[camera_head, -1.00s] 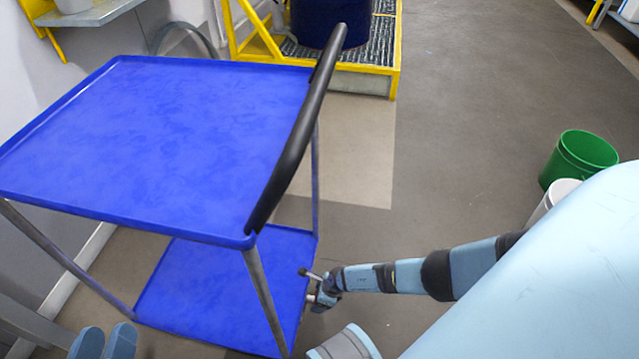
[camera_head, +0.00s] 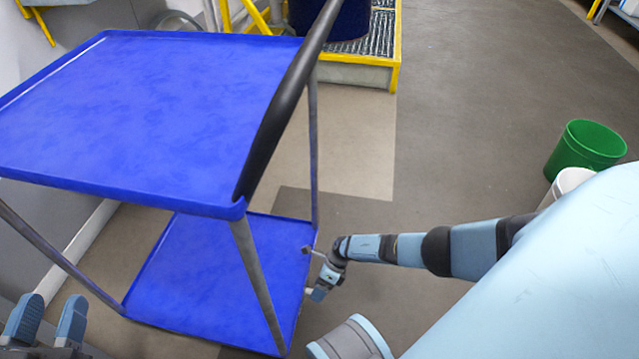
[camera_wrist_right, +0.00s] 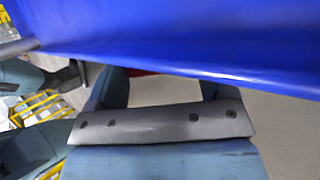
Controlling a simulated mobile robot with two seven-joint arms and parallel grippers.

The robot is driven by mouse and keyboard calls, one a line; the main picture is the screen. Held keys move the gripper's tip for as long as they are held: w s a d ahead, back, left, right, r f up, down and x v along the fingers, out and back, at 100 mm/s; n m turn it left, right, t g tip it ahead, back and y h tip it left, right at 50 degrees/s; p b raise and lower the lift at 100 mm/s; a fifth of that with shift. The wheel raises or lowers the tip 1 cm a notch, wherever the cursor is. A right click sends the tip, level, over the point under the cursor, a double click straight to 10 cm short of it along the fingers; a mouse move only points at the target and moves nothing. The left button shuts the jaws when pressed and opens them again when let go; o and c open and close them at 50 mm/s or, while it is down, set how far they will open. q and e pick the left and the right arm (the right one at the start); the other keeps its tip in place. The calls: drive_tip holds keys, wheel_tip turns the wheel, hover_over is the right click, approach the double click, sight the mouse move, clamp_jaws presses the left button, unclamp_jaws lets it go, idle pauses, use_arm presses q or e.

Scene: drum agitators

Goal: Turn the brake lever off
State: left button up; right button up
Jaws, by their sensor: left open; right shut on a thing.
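The blue cart (camera_head: 150,110) stands at left, with an upper tray, a lower shelf (camera_head: 215,275) and a black handle (camera_head: 280,115). My right gripper (camera_head: 316,292) is low at the right edge of the lower shelf. In the right wrist view its two fingers (camera_wrist_right: 165,92) reach under a blue edge (camera_wrist_right: 190,45). A small red part (camera_wrist_right: 143,72) shows between them, probably the brake lever; the fingertips and most of that part are hidden. The right gripper is shut on it. My left gripper (camera_head: 45,318) is open and empty at the bottom left.
A green bucket (camera_head: 585,145) and a white bucket (camera_head: 567,183) stand on the floor at right. A yellow-framed platform (camera_head: 360,62) with a dark blue drum (camera_head: 345,22) is behind the cart. The floor (camera_head: 440,120) between is clear.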

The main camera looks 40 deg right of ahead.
idle(0.3)
drive_tip(key=o, duration=0.9)
use_arm(q)
drive_tip(key=n+p, duration=0.1)
drive_tip(key=s+d+n+g+p, duration=0.1)
drive_tip(key=p, duration=0.1)
drive_tip(key=s+f+n+g+y+p, duration=0.1)
drive_tip(key=p, duration=0.1)
drive_tip(key=shift+s+d+f+n, duration=0.1)
drive_tip(key=shift+s+d+n, duration=0.15)
drive_tip(key=shift+d+n, duration=0.15)
use_arm(e)
drive_tip(key=v, duration=1.3)
drive_tip(key=shift+w+d+r, duration=0.1)
drive_tip(key=shift+d+r, duration=0.15)
drive_tip(key=shift+r, duration=0.05)
drive_tip(key=shift+c, duration=0.6)
